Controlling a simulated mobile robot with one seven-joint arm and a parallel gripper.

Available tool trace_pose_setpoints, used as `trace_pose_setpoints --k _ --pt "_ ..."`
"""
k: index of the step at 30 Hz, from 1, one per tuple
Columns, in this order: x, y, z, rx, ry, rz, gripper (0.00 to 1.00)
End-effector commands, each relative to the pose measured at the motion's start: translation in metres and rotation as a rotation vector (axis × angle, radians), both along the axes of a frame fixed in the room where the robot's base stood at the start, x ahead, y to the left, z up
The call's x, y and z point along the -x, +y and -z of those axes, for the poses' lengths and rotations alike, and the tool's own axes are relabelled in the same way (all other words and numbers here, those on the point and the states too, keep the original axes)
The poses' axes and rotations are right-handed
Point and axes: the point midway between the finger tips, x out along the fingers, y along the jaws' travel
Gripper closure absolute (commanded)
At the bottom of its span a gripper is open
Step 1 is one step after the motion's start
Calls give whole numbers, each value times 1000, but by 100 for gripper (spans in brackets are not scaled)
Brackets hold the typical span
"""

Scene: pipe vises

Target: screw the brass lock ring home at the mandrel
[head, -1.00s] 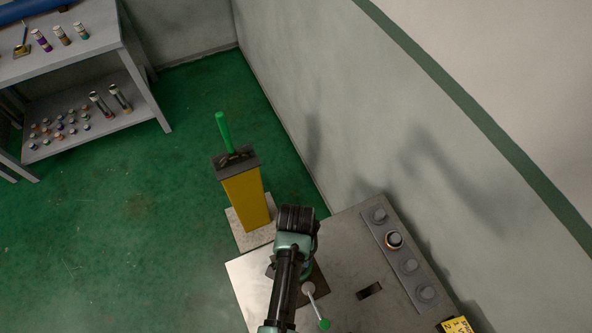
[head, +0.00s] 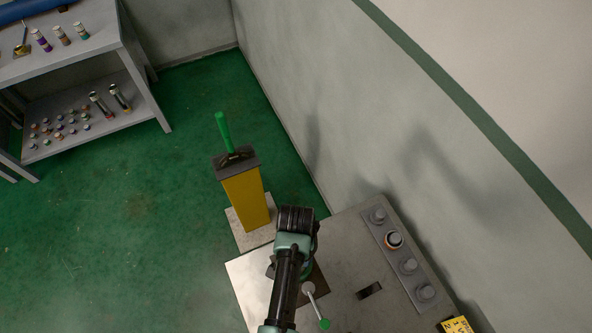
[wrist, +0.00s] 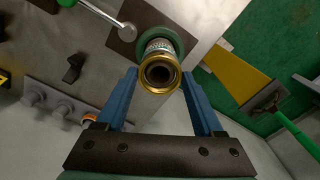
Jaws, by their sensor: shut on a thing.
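The brass lock ring (wrist: 160,91) is in the upper middle of the wrist view, facing the camera with a dark round opening in its middle. Behind it is the silver, threaded-looking mandrel (wrist: 158,46), coming out of a round green body. My gripper (wrist: 159,75) has its two blue fingers on opposite sides of the ring and is shut on it. The ring is in line with the mandrel; how far it sits on the thread I cannot tell. In the head view my arm hides the ring and the gripper.
The steel bench (head: 345,240) carries a lever with a green knob (head: 324,324) close to my arm and a grey strip with several round pegs (head: 380,216). A yellow pillar (head: 247,198) with a green handle stands beyond. A shelf (head: 110,58) is at upper left.

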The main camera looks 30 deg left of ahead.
Motion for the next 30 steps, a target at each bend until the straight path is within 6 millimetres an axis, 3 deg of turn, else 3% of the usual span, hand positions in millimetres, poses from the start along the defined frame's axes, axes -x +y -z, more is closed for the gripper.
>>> trace_pose_setpoints --k 16,17,18,22,30 --pt "0 0 10 0 1 0 84" --pt "0 0 10 0 0 0 29" --pt "0 0 10 0 0 0 22" --pt "0 0 10 0 0 0 0" --pt "0 0 9 0 0 0 0"
